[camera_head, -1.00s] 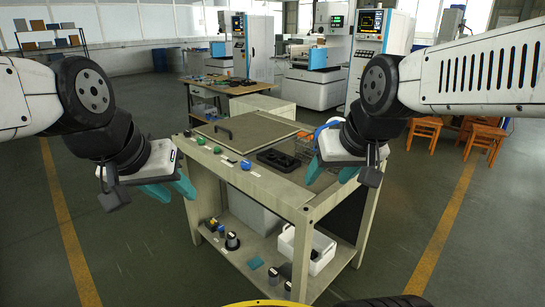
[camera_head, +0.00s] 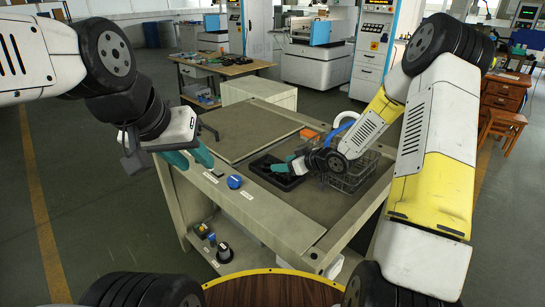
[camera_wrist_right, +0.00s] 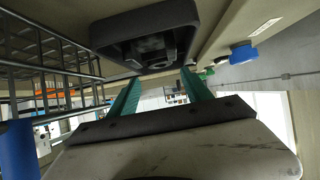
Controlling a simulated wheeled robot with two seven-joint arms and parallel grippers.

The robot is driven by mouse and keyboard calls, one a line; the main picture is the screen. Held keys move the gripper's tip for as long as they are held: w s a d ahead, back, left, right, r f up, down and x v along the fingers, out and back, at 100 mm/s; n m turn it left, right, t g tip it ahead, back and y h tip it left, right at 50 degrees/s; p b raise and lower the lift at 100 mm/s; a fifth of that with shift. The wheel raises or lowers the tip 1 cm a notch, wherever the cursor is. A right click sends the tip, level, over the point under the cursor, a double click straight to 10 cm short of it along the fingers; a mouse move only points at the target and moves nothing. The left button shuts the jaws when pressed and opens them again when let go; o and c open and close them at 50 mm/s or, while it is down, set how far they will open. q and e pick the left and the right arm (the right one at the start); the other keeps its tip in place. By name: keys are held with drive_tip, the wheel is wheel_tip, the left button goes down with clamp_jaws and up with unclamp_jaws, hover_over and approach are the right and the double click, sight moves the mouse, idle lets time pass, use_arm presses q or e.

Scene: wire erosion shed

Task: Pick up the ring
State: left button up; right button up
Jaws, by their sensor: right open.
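I cannot make out the ring clearly in either view. A black tray (camera_head: 262,160) lies on the workbench top (camera_head: 305,205); dark shapes inside it are too dim to name. The tray (camera_wrist_right: 102,36) also fills the upper middle of the right wrist view. My right gripper (camera_head: 280,169) is at the tray in the head view, partly hidden by its own wrist. In the wrist view my right gripper (camera_wrist_right: 160,88) has its teal fingers apart with nothing seen between them. My left gripper (camera_head: 190,158) is open and empty over the bench's left edge.
A wire basket (camera_head: 352,172) stands right of the tray, close to my right wrist. An orange block (camera_head: 309,134) lies behind the tray. A blue knob (camera_head: 235,181) is on the front edge. A flat panel with a handle (camera_head: 245,130) covers the bench's back left.

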sight(265, 164)
drive_tip(key=shift+x, duration=0.75)
drive_tip(key=x, duration=0.7)
drive_tip(key=shift+r, duration=0.1)
drive_tip(key=c, duration=1.2)
clamp_jaws()
drive_tip(key=shift+r, duration=0.1)
